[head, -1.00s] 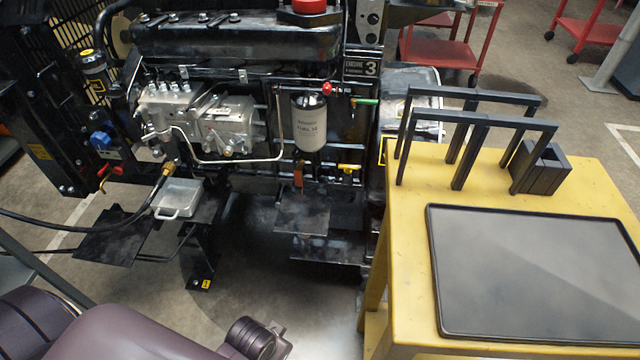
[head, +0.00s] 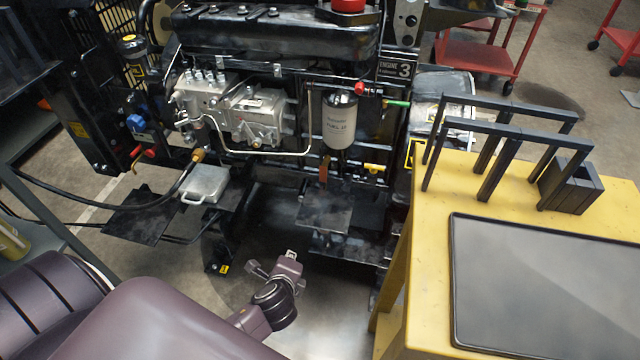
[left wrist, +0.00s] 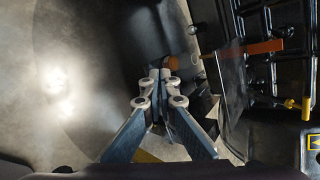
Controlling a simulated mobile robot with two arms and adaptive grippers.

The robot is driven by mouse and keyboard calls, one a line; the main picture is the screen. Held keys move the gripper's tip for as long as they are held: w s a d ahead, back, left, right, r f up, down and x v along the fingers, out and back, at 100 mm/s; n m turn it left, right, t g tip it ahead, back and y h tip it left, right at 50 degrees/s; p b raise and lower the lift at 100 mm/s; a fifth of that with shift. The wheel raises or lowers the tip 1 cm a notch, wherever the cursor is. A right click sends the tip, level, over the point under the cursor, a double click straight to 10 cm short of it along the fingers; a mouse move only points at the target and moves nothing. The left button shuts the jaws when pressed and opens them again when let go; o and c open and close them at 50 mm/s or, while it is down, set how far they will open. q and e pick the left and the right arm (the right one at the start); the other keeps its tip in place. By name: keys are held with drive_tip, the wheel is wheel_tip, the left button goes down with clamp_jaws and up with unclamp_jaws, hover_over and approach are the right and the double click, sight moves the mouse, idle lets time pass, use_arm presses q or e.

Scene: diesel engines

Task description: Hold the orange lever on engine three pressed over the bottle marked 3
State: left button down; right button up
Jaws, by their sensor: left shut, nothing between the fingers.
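Engine three, with its "ENGINE 3" plate (head: 394,68), stands at the back middle. The orange lever (head: 323,171) hangs below the white fuel filter (head: 340,122), above a dark shelf (head: 325,205). It also shows at upper right in the left wrist view (left wrist: 262,47). My left gripper (head: 290,256) is low in front of the engine, apart from the lever and shelf. Its fingers (left wrist: 160,76) are shut and empty. I see no bottle marked 3. My right gripper is out of view.
A yellow table (head: 430,220) with a black-framed panel (head: 550,285) and a dark rack (head: 500,135) stands at right. A small metal tray (head: 207,186) and a black hose (head: 110,208) are at left. Floor is open below the engine.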

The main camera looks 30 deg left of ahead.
sight(316, 204)
use_arm(q)
drive_tip(key=w+r+m+t, duration=0.1)
drive_tip(key=w+m, duration=0.1)
drive_tip(key=w+r+m+t, duration=0.1)
drive_tip(key=r+m, duration=0.1)
drive_tip(key=m, duration=0.1)
drive_tip(key=w+r+m, duration=0.2)
drive_tip(key=shift+w+a+r+m+t+y, duration=0.1)
drive_tip(key=shift+w+a+m+t+y, duration=0.2)
drive_tip(key=shift+w+t, duration=0.1)
drive_tip(key=w+r+m, duration=0.1)
drive_tip(key=m, duration=0.1)
drive_tip(key=w+r+m+t, duration=0.1)
drive_tip(key=m, duration=0.1)
drive_tip(key=w+d+m+t, duration=0.1)
drive_tip(key=m, duration=0.1)
drive_tip(key=shift+w+r+m+h, duration=0.2)
drive_tip(key=shift+r+m+h, duration=0.2)
drive_tip(key=shift+w+d+r+m+t, duration=0.15)
drive_tip(key=shift+w+m+t, duration=0.15)
drive_tip(key=shift+m, duration=0.3)
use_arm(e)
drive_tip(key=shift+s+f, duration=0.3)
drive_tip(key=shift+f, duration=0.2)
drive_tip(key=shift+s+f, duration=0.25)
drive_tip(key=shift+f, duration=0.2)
